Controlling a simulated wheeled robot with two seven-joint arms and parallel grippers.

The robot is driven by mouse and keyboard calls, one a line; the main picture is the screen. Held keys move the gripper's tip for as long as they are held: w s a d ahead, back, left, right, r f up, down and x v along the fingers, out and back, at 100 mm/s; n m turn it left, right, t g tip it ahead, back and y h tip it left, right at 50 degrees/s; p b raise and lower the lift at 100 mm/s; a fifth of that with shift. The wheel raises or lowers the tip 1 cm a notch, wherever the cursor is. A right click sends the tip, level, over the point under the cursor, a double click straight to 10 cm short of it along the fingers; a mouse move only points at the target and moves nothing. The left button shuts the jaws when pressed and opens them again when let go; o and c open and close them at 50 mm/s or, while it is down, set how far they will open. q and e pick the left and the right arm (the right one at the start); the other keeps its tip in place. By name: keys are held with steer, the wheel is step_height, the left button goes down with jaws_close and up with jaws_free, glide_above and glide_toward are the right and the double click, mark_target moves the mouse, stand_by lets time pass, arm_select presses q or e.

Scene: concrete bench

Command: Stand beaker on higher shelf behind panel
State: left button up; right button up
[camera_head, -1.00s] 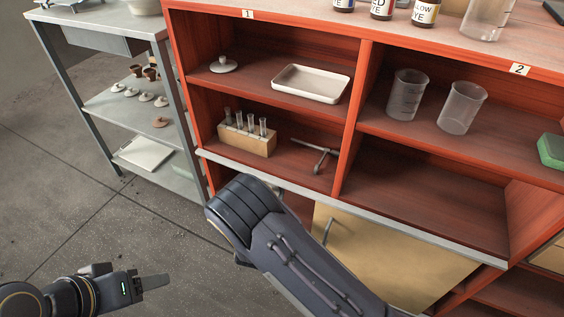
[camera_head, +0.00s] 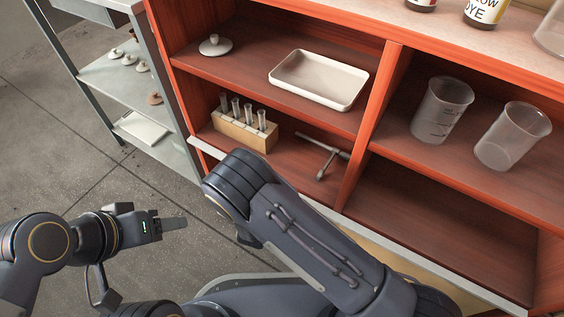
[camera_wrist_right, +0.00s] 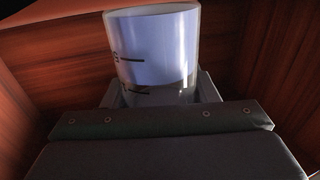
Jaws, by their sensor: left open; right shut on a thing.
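A clear beaker (camera_wrist_right: 155,50) with dark markings fills the top of the right wrist view. My right gripper (camera_wrist_right: 160,92) is shut on it, and the beaker looks upright between the fingers. Red-brown wooden walls surround it. In the head view this gripper and its beaker are hidden; only my right arm shows, crossing in front of the cabinet. A tan panel (camera_head: 395,260) shows as a thin strip below the cabinet's grey ledge, mostly covered by my arm. My left gripper (camera_head: 172,224) is open and empty over the floor at the left, apart from the cabinet.
Two clear beakers (camera_head: 442,108) (camera_head: 512,135) stand on the upper right shelf. A white tray (camera_head: 318,78) and a lid (camera_head: 215,45) are on the upper left shelf. A test-tube rack (camera_head: 244,130) and a metal tool (camera_head: 322,155) lie below. The lower right compartment (camera_head: 435,225) is empty.

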steer(key=shift+f, duration=0.2)
steer(key=shift+r, duration=0.1)
steer(key=shift+s, duration=0.1)
steer(key=shift+f, duration=0.2)
steer(key=o, duration=1)
steer(key=shift+o, duration=0.2)
steer(key=shift+r, duration=0.15)
